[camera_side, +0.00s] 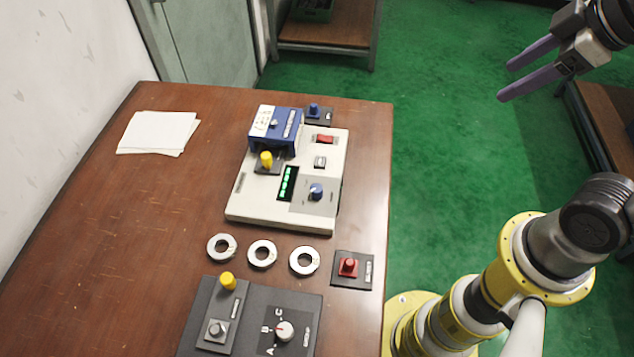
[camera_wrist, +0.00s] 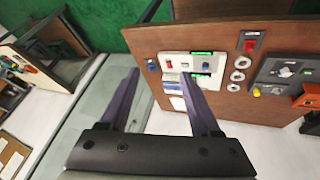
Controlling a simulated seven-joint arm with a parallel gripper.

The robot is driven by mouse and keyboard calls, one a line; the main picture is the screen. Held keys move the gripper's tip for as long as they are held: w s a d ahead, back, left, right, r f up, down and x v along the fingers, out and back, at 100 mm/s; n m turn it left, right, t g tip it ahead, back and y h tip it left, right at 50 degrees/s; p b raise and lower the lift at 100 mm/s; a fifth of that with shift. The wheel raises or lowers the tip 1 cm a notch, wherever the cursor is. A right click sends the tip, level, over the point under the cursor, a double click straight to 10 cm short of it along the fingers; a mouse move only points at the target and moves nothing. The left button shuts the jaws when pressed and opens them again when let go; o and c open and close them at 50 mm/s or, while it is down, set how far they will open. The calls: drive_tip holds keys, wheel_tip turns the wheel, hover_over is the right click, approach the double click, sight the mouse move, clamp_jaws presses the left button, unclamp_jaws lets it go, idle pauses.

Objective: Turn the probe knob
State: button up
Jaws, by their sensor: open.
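Two knobs show in the side view, and I cannot read which label says probe. A blue knob (camera_side: 316,190) sits on the front right of the white instrument (camera_side: 250,209). A white knob (camera_side: 285,331) with a red mark sits on a dark panel (camera_side: 311,305) marked A, B and C. My gripper (camera_side: 505,82) is open and empty, high at the upper right, well away from both knobs. In the wrist view its purple fingers (camera_wrist: 160,77) are spread, with the white instrument (camera_wrist: 176,60) beyond them and the dark panel at the right.
Three metal rings (camera_side: 262,254) lie between the instrument and the dark panel. A red button box (camera_side: 367,281) is right of them. White papers (camera_side: 157,132) lie on the table's left (camera_side: 120,210), amid free room.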

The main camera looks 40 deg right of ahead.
drive_tip(key=w+a+r+n+g, duration=0.1)
drive_tip(key=w+a+n, duration=0.2)
drive_tip(key=w+n, duration=0.3)
drive_tip(key=n+g, duration=0.5)
drive_tip(key=n, duration=0.3)
hover_over(317, 188)
wheel_tip(317, 188, down, 16)
wheel_tip(317, 188, down, 13)
drive_tip(key=shift+f, duration=0.15)
clamp_jaws()
